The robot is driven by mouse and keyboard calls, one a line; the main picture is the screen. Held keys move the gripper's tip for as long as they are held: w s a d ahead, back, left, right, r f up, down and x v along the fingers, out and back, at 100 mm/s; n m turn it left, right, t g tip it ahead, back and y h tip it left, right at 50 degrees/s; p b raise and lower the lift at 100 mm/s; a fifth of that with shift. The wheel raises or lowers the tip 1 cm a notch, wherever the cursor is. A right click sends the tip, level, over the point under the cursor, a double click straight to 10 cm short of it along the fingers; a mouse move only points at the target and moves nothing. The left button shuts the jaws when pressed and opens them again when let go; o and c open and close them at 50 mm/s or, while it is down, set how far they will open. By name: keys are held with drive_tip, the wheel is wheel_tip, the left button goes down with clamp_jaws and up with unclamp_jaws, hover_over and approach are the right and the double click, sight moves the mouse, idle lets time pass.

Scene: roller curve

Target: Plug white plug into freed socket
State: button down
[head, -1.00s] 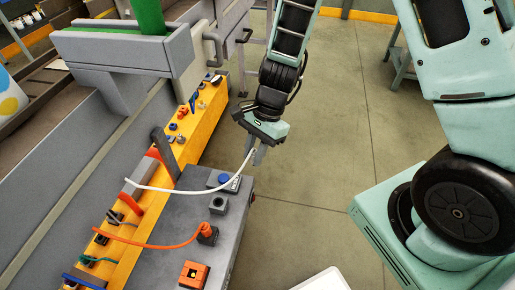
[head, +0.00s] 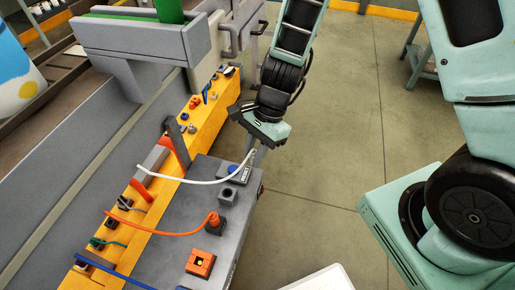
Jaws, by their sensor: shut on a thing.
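My gripper (head: 257,152) hangs at the end of my arm, above and just beyond the right edge of the grey box. It is shut on the end of a white cable (head: 200,182). The white plug itself is hidden or too small to make out. The cable runs left in a sagging curve to the yellow panel (head: 208,128). On the grey box top, a dark grey square socket (head: 228,196) looks empty, below and left of my gripper. An orange plug (head: 213,220) with an orange cable sits in another socket nearer the front.
A blue button (head: 233,169) with a label lies near my gripper. An orange block with a button (head: 200,263) sits at the front of the grey box. Several coloured cables join the yellow panel. A grey machine frame (head: 150,42) stands behind; open floor (head: 325,150) lies right.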

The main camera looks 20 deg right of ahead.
drive_tip(key=shift+s+a+r+p, duration=0.15)
drive_tip(key=shift+s+a, duration=0.35)
drive_tip(key=shift+a, duration=0.7)
drive_tip(key=shift+s+a+r+p, duration=0.1)
drive_tip(key=shift+s+a, duration=0.35)
drive_tip(key=shift+a, duration=0.8)
drive_tip(key=shift+s+a+r+p, duration=0.15)
drive_tip(key=shift+s+a, duration=0.35)
drive_tip(key=shift+a, duration=0.7)
